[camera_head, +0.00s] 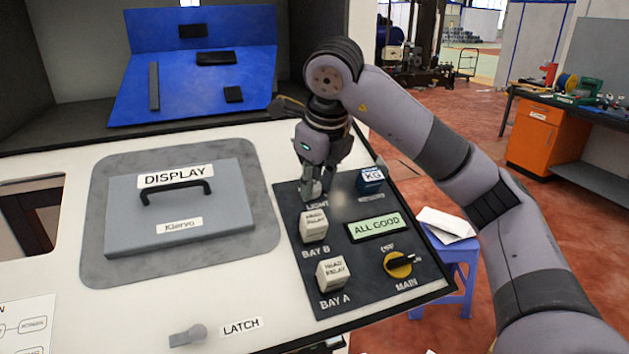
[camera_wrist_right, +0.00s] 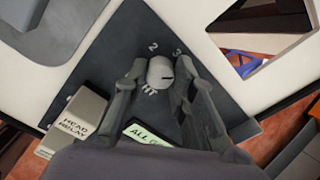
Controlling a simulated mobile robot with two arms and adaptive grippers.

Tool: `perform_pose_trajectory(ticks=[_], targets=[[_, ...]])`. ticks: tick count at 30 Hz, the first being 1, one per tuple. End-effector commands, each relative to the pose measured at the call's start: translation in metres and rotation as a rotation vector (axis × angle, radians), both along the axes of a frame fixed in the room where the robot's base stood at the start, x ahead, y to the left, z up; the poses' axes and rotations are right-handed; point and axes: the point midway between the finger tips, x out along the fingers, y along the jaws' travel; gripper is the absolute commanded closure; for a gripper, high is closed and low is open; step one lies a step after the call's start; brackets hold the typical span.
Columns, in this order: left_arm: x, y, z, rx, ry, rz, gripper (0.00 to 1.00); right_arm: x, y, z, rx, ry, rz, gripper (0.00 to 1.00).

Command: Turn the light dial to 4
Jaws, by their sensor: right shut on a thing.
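The light dial (camera_wrist_right: 160,72) is a small pale round knob on the dark control panel (camera_head: 350,210). In the right wrist view it sits between the two fingers of my right gripper (camera_wrist_right: 160,80), which is shut on it. The numbers 2 and 3 show beyond the dial; I see no 4. A short dark mark shows on the knob, but its exact setting is unclear. In the head view my right gripper (camera_head: 316,188) points down at the panel, just above the LIGHT label, and its fingers mostly hide the dial. My left gripper is not in view.
Close by are the BAY B head relay (camera_head: 314,226), the BAY A relay (camera_head: 332,273), a green ALL GOOD screen (camera_head: 377,227), the yellow MAIN switch (camera_head: 399,264) and a dark blue KG block (camera_head: 370,180). The grey DISPLAY cover (camera_head: 190,235) lies to the left.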

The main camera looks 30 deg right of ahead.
Motion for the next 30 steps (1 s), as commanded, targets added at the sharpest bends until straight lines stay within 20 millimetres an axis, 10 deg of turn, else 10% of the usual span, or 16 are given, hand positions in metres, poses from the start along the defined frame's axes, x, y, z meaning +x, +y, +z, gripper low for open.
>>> perform_pose_trajectory(ticks=[30], targets=[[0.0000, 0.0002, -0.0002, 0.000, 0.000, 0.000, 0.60, 0.0002, -0.0008, 0.0011, 0.107, -0.029, -0.273, 1.00]])
